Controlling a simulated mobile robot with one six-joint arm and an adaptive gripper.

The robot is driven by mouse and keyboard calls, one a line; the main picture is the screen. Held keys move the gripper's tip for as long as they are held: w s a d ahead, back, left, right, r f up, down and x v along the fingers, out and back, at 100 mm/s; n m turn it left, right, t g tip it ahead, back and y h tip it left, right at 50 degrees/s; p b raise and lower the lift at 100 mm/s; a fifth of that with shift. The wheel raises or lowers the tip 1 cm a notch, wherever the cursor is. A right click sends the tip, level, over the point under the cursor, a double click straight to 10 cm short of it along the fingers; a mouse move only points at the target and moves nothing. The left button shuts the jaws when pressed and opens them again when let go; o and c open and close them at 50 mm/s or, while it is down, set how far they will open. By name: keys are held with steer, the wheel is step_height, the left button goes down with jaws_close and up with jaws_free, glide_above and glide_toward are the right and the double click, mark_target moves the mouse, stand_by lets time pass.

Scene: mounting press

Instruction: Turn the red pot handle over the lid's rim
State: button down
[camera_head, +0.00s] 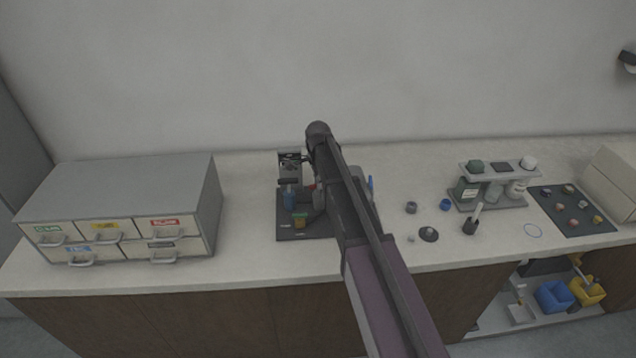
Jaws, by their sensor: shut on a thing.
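The mounting press (290,163) stands on a dark base plate (308,236) left of the counter's middle. A small patch of red, which looks like the pot handle (309,187), shows just left of my arm. My arm reaches in from the lower right and covers most of the pot and lid, so the handle's angle to the lid's rim cannot be told. My gripper (319,199) is low beside the red patch, largely hidden by the arm. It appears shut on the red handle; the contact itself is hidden.
A drawer cabinet (120,205) stands left. Small dark parts, a bottle rack (492,168) and a dark mat (571,209) lie right. The counter between cabinet and press is clear.

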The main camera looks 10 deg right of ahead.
steer(key=shift+s+m, duration=0.1)
steer(key=shift+m, duration=0.5)
steer(key=c, duration=0.7)
jaws_free()
steer(key=shift+n, duration=0.4)
